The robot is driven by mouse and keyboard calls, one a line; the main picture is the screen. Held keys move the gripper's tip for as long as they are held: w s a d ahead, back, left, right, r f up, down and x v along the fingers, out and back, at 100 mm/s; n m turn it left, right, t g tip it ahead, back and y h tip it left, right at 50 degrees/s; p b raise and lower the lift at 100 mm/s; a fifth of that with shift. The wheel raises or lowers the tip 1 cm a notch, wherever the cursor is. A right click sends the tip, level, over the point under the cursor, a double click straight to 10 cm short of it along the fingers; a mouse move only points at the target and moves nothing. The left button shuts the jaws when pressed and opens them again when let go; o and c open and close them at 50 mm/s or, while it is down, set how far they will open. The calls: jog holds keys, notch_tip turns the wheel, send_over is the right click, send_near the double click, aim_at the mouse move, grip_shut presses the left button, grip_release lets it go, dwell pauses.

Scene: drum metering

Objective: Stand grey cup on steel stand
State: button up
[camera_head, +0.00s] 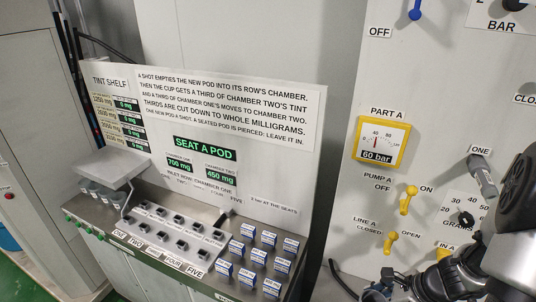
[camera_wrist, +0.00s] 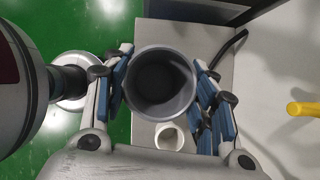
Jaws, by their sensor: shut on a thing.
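The grey cup (camera_wrist: 160,113) fills the middle of the wrist view, seen from above with its dark, open mouth facing the camera. My gripper (camera_wrist: 161,78) is shut on it, with blue-lined fingers on its left and right sides. In the head view my gripper (camera_head: 382,288) is partly visible at the bottom edge, and the cup cannot be made out there. I cannot identify the steel stand for sure in either view.
A small white cup (camera_wrist: 169,137) lies below the grey cup in the wrist view. A counter holds dark seats and blue-white pods (camera_head: 248,257). The right wall panel (camera_head: 345,200) carries yellow levers (camera_head: 408,200) and a gauge (camera_head: 381,142). Green floor shows at left.

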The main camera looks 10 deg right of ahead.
jog(key=w+a+f+n+g+h+b, duration=0.2)
jog(key=w+a+n+g+b, duration=0.2)
jog(key=a+n, duration=0.5)
jog(key=w+a+f+n+g+h+b, duration=0.2)
jog(key=a+n+g, duration=0.4)
jog(key=n, duration=1.1)
jog(key=w+a+b, duration=0.1)
jog(key=a+b, duration=0.1)
jog(key=a, duration=0.1)
jog(key=shift+w+h, duration=0.3)
jog(key=shift+w, duration=0.1)
jog(key=shift+d+r, duration=0.1)
